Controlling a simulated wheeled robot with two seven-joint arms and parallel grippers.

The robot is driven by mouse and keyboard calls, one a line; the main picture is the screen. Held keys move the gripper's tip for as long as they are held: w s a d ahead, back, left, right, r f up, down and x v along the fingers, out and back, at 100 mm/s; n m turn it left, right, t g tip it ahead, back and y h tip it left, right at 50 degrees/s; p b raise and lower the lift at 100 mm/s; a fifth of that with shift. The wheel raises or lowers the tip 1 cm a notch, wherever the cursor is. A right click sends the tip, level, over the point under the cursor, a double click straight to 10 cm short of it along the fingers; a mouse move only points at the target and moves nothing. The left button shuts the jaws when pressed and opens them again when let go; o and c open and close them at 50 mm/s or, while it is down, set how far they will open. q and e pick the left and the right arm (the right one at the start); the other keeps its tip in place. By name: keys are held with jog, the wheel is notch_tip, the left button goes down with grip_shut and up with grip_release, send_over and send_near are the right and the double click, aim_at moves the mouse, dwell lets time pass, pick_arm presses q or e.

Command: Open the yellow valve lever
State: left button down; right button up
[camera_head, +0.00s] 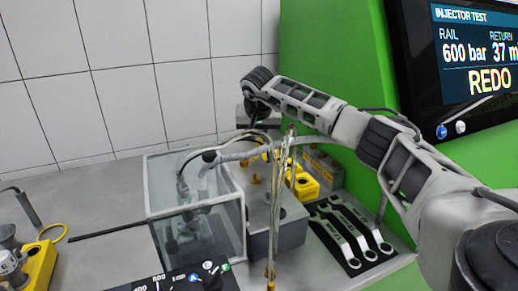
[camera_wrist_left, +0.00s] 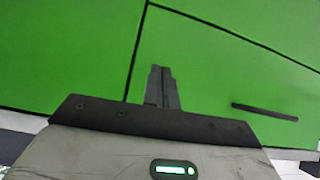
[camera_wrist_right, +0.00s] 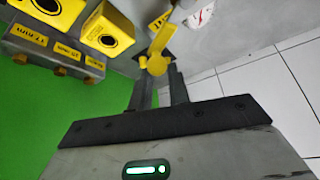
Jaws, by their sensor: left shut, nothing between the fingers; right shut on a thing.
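The yellow valve lever (camera_wrist_right: 158,60) shows in the right wrist view, with a round hub and an arm pointing up the picture. My right gripper (camera_wrist_right: 159,82) has its two fingers on either side of the lever's hub end and is shut on it. In the head view my right gripper (camera_head: 254,122) is at the back of the bench, partly hidden by its own wrist, and the lever cannot be made out clearly there. My left gripper (camera_wrist_left: 162,76) shows only in its wrist view, shut and empty in front of green panels.
A clear box (camera_head: 196,205) stands on the bench beside the grey pump block (camera_head: 290,230), with hoses above. Wrenches (camera_head: 350,235) lie on a black mat at right. Yellow blocks (camera_wrist_right: 108,30) sit near the lever. The display (camera_head: 470,55) reads REDO. The left back bench is clear.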

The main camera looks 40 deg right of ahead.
jog(key=shift+a+f, duration=0.2)
jog(key=shift+a, duration=0.2)
jog(key=shift+w, duration=0.1)
jog(key=shift+o, duration=0.2)
jog(key=shift+w+a+p, duration=0.4)
jog(key=shift+w+p, duration=0.1)
jog(key=shift+w+a, duration=0.2)
jog(key=shift+d, duration=0.15)
jog(key=shift+w+a+r+p, duration=0.15)
jog(key=shift+w, duration=0.3)
jog(key=shift+w+a+r+p, duration=0.15)
jog(key=shift+w, duration=0.25)
jog(key=shift+a, duration=0.1)
